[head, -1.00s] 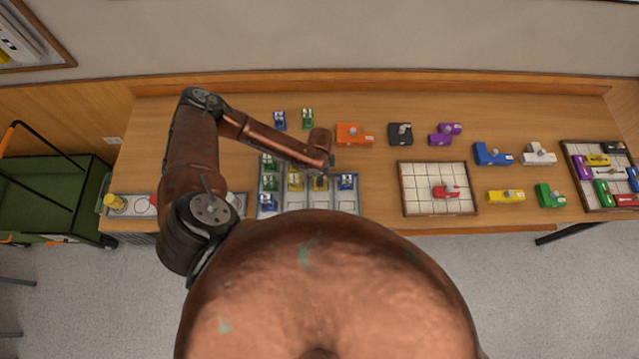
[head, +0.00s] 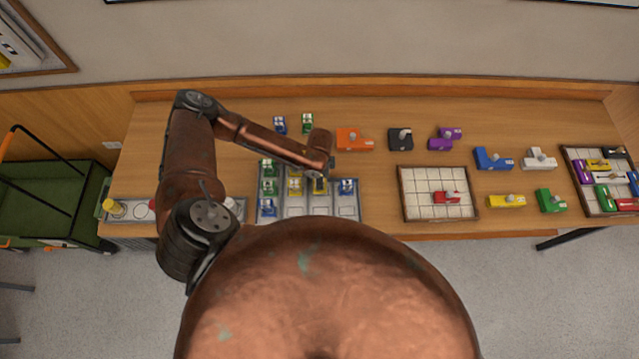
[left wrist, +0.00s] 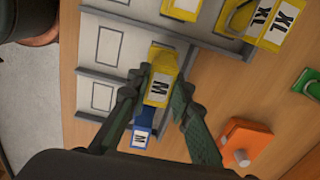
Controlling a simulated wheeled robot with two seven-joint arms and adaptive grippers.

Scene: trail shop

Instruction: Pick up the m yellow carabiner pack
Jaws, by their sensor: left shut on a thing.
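The yellow M carabiner pack (left wrist: 159,87) is between the fingers of my left gripper (left wrist: 162,80), its white M label facing the wrist camera. The fingers are shut on it. In the head view this yellow pack (head: 320,186) shows just below the gripper, at the sorting tray (head: 320,211). I cannot tell whether it is clear of the tray. A blue M pack (left wrist: 141,137) sits beside it in the tray, also seen in the head view (head: 347,187). My right gripper is not in view.
Yellow XL packs (left wrist: 272,22) show in the wrist view. An orange block (head: 354,138) lies nearby at the back. A framed grid board (head: 403,205) with a red block is to the right.

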